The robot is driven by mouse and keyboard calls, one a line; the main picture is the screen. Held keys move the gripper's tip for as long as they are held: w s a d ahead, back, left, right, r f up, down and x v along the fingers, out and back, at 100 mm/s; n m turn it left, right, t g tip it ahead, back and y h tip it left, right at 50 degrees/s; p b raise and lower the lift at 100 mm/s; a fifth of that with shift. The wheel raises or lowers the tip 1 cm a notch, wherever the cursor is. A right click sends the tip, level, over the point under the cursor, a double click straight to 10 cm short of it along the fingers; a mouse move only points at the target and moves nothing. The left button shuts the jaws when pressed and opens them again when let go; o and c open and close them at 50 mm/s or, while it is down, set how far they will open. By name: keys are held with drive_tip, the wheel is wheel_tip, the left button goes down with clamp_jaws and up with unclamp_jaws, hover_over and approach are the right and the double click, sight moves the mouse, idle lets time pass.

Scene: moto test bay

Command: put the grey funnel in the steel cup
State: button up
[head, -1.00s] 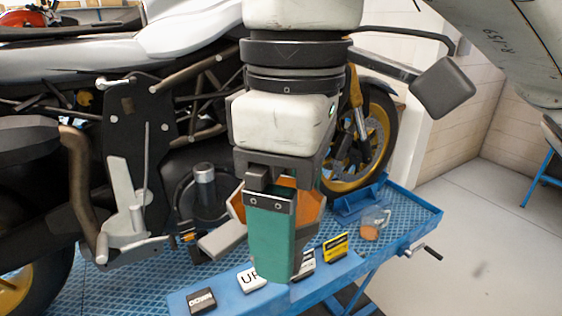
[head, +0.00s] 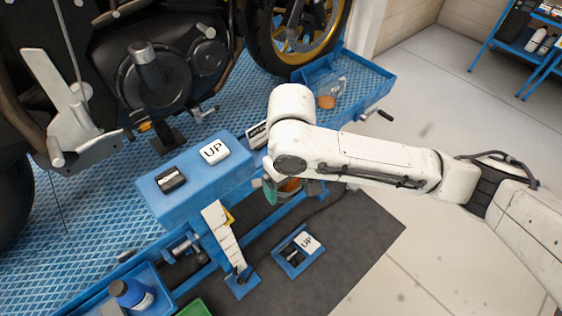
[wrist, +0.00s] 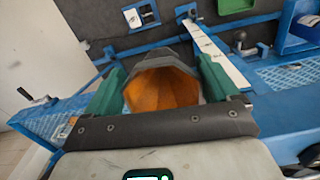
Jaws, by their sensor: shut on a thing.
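The funnel (wrist: 162,88) is grey outside with a faceted orange inside, and its wide mouth faces the wrist camera. My gripper (wrist: 163,66) is shut on it, with a green finger on each side. In the head view, my gripper (head: 271,192) is mostly hidden behind my arm, beyond the bench's front edge. A bit of the orange funnel (head: 290,185) shows beside a green finger there. I cannot clearly make out a steel cup in either view.
A blue bottle (head: 132,295) is at lower left. The motorcycle stands behind; open floor lies right.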

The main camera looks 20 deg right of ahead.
wheel_tip(320, 180, down, 9)
drive_tip(key=w+d+m, duration=0.2)
drive_tip(key=shift+r, duration=0.15)
drive_tip(key=shift+w, duration=0.15)
drive_tip(key=shift+d, duration=0.2)
